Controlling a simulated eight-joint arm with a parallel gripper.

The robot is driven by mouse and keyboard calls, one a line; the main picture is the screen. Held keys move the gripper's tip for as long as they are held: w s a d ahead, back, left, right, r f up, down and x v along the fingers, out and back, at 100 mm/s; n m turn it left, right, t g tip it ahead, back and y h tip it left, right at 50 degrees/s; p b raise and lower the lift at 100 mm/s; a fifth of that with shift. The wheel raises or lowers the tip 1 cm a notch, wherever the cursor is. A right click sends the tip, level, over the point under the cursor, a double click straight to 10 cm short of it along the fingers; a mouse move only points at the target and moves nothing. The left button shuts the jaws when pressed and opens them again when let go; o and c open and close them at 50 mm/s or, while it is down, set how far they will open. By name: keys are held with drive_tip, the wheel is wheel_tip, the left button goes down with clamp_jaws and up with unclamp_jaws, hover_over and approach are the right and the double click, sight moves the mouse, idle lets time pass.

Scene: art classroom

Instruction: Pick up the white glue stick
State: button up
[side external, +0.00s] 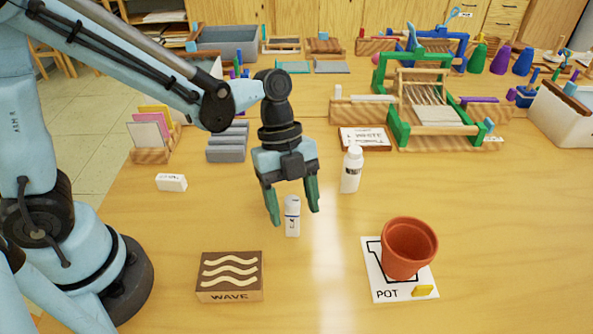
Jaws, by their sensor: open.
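The white glue stick (292,220) stands upright on the wooden table, with a dark printed label on its side. My gripper (296,217) points down over it, with its two green fingers spread apart. In this view the fingers show on the left and right of the glue stick, with a gap on each side. The gripper is open and holds nothing. I cannot tell from this one view how well the fingers line up with the glue stick in depth.
A white bottle (352,170) stands close on the right. A brown WAVE block (230,277) lies in front left, and a terracotta pot (408,248) sits on a POT card (373,283) at right. A white eraser-like block (171,183) lies left. Looms and racks fill the back.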

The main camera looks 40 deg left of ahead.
clamp_jaws()
drive_tip(key=shift+r, duration=0.1)
idle(0.4)
